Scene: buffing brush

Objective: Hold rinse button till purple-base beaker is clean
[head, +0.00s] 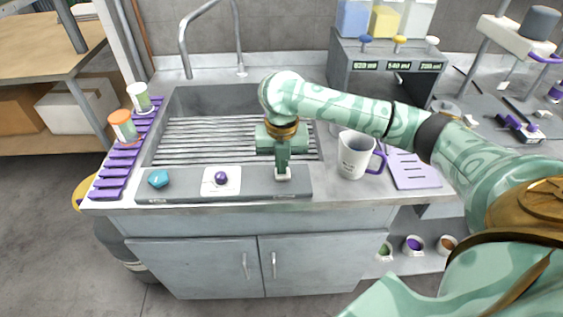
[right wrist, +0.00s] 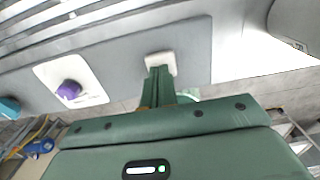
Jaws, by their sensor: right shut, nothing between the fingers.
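My right gripper (head: 283,168) points straight down at the front ledge of the sink, its fingers shut and empty. Its fingertips are at a small white square button (head: 283,177), which also shows in the right wrist view (right wrist: 160,60). They look to be touching it, but I cannot tell whether it is pressed in. To the left on the same grey panel (head: 255,187) are a round purple knob (head: 221,178) on a white plate and a teal faceted button (head: 158,179). I cannot make out a purple-base beaker; my right gripper and arm cover part of the sink. My left gripper is not in view.
The sink (head: 190,102) has a slatted grate and a tall faucet (head: 239,45). A white mug (head: 353,158) with a purple handle stands right of the sink.

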